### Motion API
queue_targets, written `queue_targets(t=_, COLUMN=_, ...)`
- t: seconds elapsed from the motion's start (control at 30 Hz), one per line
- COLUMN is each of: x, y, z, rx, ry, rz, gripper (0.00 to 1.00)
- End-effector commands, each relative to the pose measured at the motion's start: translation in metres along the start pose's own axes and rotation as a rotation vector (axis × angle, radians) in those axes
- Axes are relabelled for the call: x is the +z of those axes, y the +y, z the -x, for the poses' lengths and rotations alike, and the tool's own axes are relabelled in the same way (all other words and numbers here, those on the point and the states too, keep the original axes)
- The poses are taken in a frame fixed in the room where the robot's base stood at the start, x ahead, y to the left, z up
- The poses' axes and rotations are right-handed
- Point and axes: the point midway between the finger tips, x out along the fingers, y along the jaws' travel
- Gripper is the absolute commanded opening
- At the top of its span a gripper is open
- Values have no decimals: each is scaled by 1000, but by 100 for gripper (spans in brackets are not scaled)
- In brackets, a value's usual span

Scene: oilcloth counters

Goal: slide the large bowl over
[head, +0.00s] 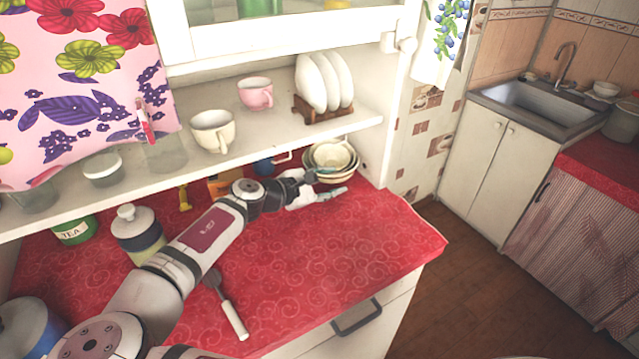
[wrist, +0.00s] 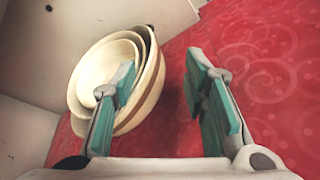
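The large bowl (wrist: 152,92), cream with a brown band, holds smaller cream bowls (wrist: 100,72) nested inside it. In the head view the large bowl (head: 353,171) stands on the red counter under the shelf, near its right end. My gripper (head: 336,185) is at the near side of the stack. In the wrist view my gripper (wrist: 172,88) is open, its green-padded fingers apart. The left finger overlaps the bowls in the picture and the right finger is over bare cloth. The right side of the large bowl shows between them. I cannot tell whether either finger touches it.
A spatula (head: 228,302) lies on the counter near the front. A jar (head: 137,232) and a green tin (head: 75,231) stand to the left. The shelf (head: 290,132) with cups and plates hangs over the back. The counter's right front is clear.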

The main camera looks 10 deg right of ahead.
Motion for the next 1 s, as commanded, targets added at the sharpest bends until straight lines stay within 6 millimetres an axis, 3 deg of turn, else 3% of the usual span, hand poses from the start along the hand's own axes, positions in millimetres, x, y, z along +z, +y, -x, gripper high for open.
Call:
queue_targets(t=0.13, x=-1, y=-2, z=-10, rx=-3, ry=0, rz=2, gripper=38)
queue_targets(t=0.43, x=-2, y=-2, z=-11, rx=-2, ry=1, rz=2, gripper=38)
queue_targets(t=0.47, x=-2, y=-2, z=-11, rx=-3, ry=1, rz=2, gripper=36)
queue_targets(t=0.63, x=-2, y=-3, z=-11, rx=-4, ry=1, rz=3, gripper=0)
queue_targets(t=1.0, x=-2, y=-1, z=-11, rx=-1, ry=2, rz=1, gripper=0)
